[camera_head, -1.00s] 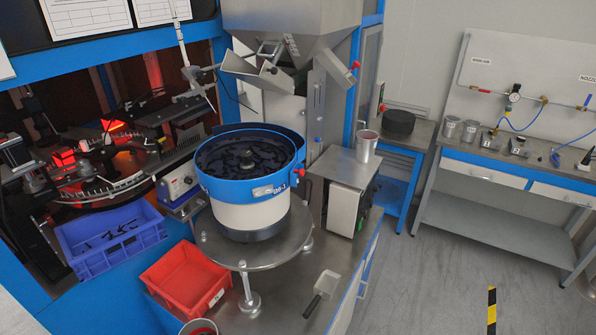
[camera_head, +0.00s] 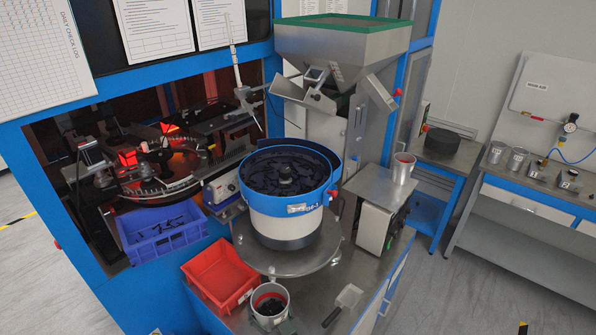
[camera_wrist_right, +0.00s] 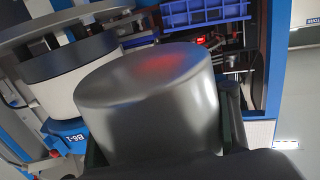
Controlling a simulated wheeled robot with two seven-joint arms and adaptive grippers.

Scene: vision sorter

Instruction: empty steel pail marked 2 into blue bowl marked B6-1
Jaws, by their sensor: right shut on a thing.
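The blue bowl marked B6-1 (camera_head: 322,200) stands on a round steel plate, with dark parts inside. My right gripper (camera_head: 285,325) is shut on this pail. The pail's grey body (camera_wrist_right: 150,105) fills the middle of the wrist view. Its number is not readable. My left gripper is not in view.
A red bin (camera_head: 235,296) and a blue crate (camera_head: 163,246) lie left of the bowl. A steel hopper (camera_head: 335,50) rises behind the bowl.

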